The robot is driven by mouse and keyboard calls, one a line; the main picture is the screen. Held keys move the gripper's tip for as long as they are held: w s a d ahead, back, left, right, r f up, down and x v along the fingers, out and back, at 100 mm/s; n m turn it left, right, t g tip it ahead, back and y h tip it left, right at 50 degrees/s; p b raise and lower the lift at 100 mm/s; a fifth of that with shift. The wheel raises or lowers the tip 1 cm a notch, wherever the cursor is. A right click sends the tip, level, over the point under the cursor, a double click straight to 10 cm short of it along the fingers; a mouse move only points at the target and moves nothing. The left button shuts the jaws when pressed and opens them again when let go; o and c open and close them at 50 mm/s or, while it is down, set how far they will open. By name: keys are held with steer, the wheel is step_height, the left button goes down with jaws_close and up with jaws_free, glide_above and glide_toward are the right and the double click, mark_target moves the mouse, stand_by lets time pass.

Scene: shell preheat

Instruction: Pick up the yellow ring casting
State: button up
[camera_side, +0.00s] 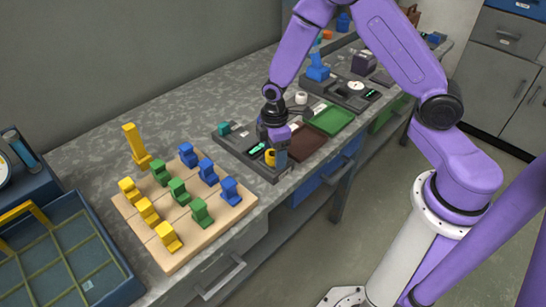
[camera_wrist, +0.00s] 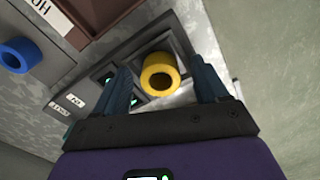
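The yellow ring casting (camera_wrist: 160,83) sits upright, its hole facing my wrist camera, at a square dark recess of a grey fixture (camera_side: 233,148). In the side view the ring (camera_side: 270,157) shows as a small yellow spot beside my gripper (camera_side: 277,150). In the wrist view the ring lies between the two blue fingers of my gripper (camera_wrist: 160,75). The fingers are apart, with a visible gap on each side of the ring. How deep the fingertips reach around it I cannot tell.
A blue ring (camera_wrist: 16,55) lies left in the wrist view. A brown tray (camera_side: 306,141) and a green tray (camera_side: 329,120) are beside the fixture. A wooden board (camera_side: 190,229) holds several yellow, green and blue blocks. A blue crate (camera_side: 62,260) stands front left.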

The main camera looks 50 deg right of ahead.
steer(key=c, duration=1.1)
steer(key=shift+r, duration=0.15)
